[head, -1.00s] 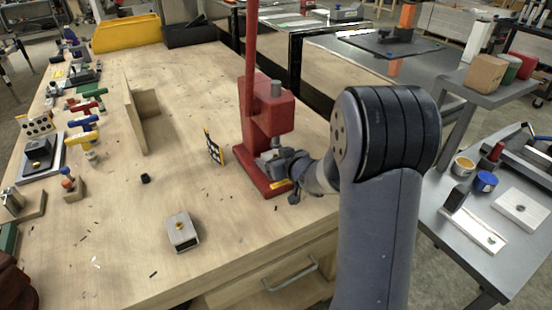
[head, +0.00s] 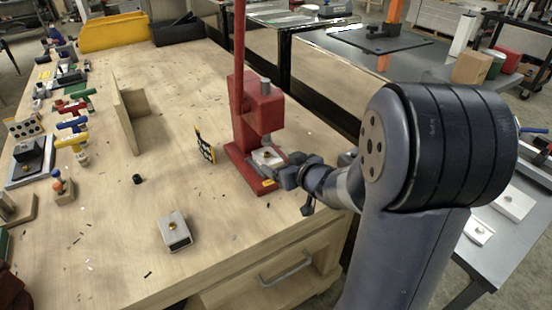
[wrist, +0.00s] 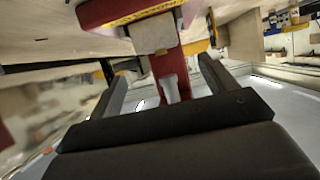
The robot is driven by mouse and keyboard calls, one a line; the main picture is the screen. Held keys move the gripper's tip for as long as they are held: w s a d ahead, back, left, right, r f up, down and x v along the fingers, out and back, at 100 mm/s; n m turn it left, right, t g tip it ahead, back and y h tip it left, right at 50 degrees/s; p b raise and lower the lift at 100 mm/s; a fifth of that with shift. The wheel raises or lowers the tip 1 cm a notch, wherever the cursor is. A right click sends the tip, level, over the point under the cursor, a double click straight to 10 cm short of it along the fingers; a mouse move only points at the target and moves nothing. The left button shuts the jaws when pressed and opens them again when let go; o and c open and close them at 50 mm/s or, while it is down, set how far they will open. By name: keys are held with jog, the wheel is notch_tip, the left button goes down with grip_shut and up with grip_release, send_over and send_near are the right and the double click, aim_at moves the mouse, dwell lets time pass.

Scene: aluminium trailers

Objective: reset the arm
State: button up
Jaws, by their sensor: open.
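My arm reaches from the right toward the red press (head: 258,112) on the wooden workbench. My gripper (head: 287,172) is just in front of the press, low over its base. In the wrist view the two fingers of my gripper (wrist: 160,82) stand apart with nothing between them. A light metal block (head: 266,157) with a small brass knob sits on the press base under the ram. It also shows beyond the fingertips in the wrist view (wrist: 153,35), apart from them.
A similar block (head: 174,232) lies on the workbench (head: 120,255) at the front. A checkered marker plate (head: 205,147) stands left of the press. A wooden angle piece (head: 128,112) and several coloured tools are further left. A grey side table (head: 485,262) is on the right.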

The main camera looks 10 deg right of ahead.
aim_at(271, 160)
jog(key=shift+s+d+r, duration=0.15)
jog(key=shift+s+r, duration=0.05)
jog(key=shift+s, duration=0.3)
jog(key=b+x, duration=0.1)
jog(key=x, duration=0.9)
jog(key=shift+w+f, duration=0.25)
jog(key=shift+w, duration=0.1)
jog(key=shift+s+d+r, duration=0.1)
jog(key=shift+s+d, duration=0.05)
jog(key=shift+s, duration=0.45)
jog(key=shift+s+d+r, duration=0.1)
jog(key=shift+s+d, duration=0.05)
jog(key=shift+s, duration=0.4)
